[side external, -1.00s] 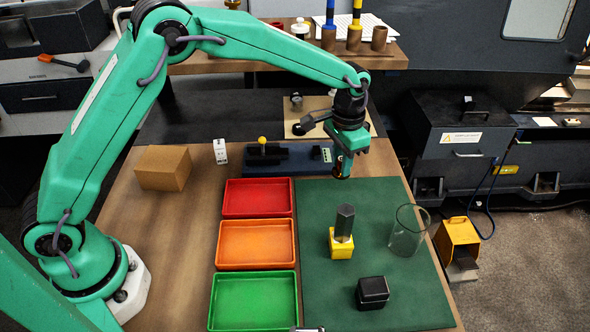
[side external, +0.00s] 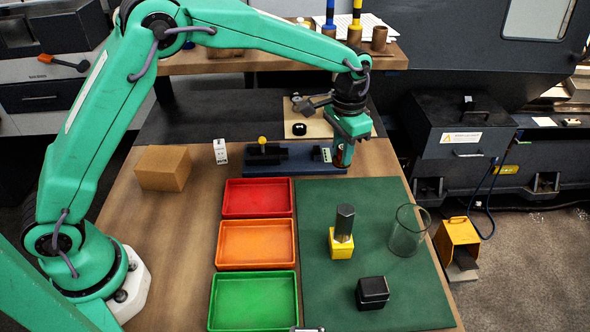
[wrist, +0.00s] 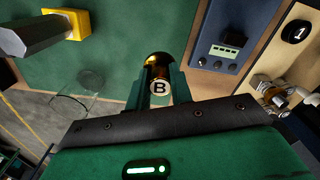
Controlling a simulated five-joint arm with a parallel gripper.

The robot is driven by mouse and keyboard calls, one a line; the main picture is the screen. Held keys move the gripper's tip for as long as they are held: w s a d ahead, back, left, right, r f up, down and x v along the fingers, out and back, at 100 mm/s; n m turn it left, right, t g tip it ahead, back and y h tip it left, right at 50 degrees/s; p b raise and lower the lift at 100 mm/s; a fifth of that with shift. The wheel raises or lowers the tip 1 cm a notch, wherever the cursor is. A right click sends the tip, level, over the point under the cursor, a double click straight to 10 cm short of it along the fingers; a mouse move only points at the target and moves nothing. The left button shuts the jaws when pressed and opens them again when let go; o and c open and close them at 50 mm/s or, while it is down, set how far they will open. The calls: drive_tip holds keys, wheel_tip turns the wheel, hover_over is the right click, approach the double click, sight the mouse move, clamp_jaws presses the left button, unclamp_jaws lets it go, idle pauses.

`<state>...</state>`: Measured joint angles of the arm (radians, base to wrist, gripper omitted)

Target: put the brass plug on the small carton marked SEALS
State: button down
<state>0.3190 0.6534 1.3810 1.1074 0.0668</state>
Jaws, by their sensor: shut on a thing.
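My gripper (side external: 342,160) hangs over the back edge of the green mat, near the right end of the blue fixture plate. In the wrist view, my gripper (wrist: 160,82) is shut on the brass plug (wrist: 158,62), a shiny gold rounded piece between the fingers. A round white disc with a B shows just in front of it. In the side view the plug is mostly hidden by the fingers. A plain brown carton (side external: 163,168) stands at the left of the bench, and a small white box (side external: 220,151) with dark marks stands right of it. I cannot read SEALS on either.
Red (side external: 257,197), orange (side external: 256,243) and green (side external: 253,302) trays line the mat's left side. On the green mat (side external: 317,285) stand a grey hexagonal bar in a yellow block (side external: 341,246), a clear glass (side external: 407,238) and a black box (side external: 372,292). The blue fixture (side external: 285,165) lies behind.

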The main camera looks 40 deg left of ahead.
drive_tip(key=s+a+r+n, duration=0.3)
drive_tip(key=s+a+n, duration=0.15)
drive_tip(key=a, duration=0.35)
drive_tip(key=s+a+r+n, duration=0.4)
drive_tip(key=s+a, duration=0.1)
drive_tip(key=a, duration=0.4)
drive_tip(key=s+a+n, duration=0.4)
drive_tip(key=s, duration=0.3)
drive_tip(key=s+a+n, duration=0.4)
drive_tip(key=s, duration=0.4)
drive_tip(key=shift+r, duration=0.45)
drive_tip(key=shift+a+n, duration=0.1)
drive_tip(key=shift+n, duration=0.15)
hover_over(161, 158)
wheel_tip(161, 158, down, 7)
drive_tip(key=shift+a, duration=0.1)
drive_tip(key=shift+f, duration=2)
drive_tip(key=shift+f, duration=0.1)
